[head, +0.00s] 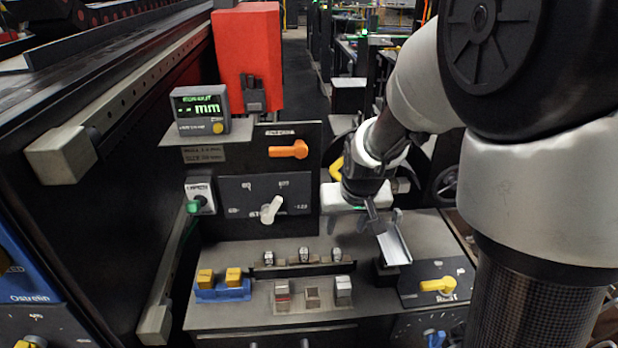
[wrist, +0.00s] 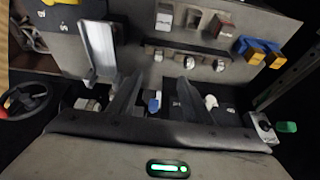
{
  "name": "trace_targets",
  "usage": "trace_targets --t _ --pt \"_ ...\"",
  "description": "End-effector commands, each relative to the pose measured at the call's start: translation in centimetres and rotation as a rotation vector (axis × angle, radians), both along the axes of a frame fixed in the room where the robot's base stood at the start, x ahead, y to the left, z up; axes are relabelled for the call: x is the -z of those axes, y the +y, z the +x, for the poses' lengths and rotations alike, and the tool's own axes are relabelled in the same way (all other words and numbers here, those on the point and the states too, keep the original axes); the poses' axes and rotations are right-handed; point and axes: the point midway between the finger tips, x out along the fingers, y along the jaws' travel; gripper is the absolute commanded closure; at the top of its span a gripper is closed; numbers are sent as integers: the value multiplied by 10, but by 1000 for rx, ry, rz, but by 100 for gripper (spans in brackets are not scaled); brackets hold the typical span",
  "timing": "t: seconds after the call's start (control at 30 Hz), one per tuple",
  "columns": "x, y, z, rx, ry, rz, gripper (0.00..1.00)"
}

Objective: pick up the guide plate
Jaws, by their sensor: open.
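The guide plate appears to be the pale metal channel-shaped strip (head: 394,244), standing tilted on a small dark block (head: 384,273) at the right of the grey bench. In the wrist view the plate (wrist: 101,48) lies at upper left, beyond and left of the left finger. My gripper (head: 383,216) is just above the plate's upper end in the head view. Its two fingers are spread with nothing between them in the wrist view (wrist: 158,82). Whether a finger touches the plate cannot be told. The plate's upper end is partly hidden by the gripper in the head view.
The bench (head: 225,315) carries a blue holder with yellow blocks (head: 221,284), small metal blocks (head: 312,297) and a rail with several small parts (head: 303,263). A yellow-handled switch panel (head: 437,286) lies right of the plate. A black panel with an orange handle (head: 288,149) stands behind.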

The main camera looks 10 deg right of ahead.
Motion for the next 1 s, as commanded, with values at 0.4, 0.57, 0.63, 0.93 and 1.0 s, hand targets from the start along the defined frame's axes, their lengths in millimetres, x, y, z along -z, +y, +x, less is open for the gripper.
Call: trace_targets --t 0.4,0.57,0.63,0.93,1.0 --pt "71 -1 28 2 6 -2 55" --pt "100 -1 40 0 5 -2 55" --pt "109 0 44 1 4 -2 55" --pt "130 -2 55 1 3 -2 55" --pt "141 -3 60 0 4 -2 55"
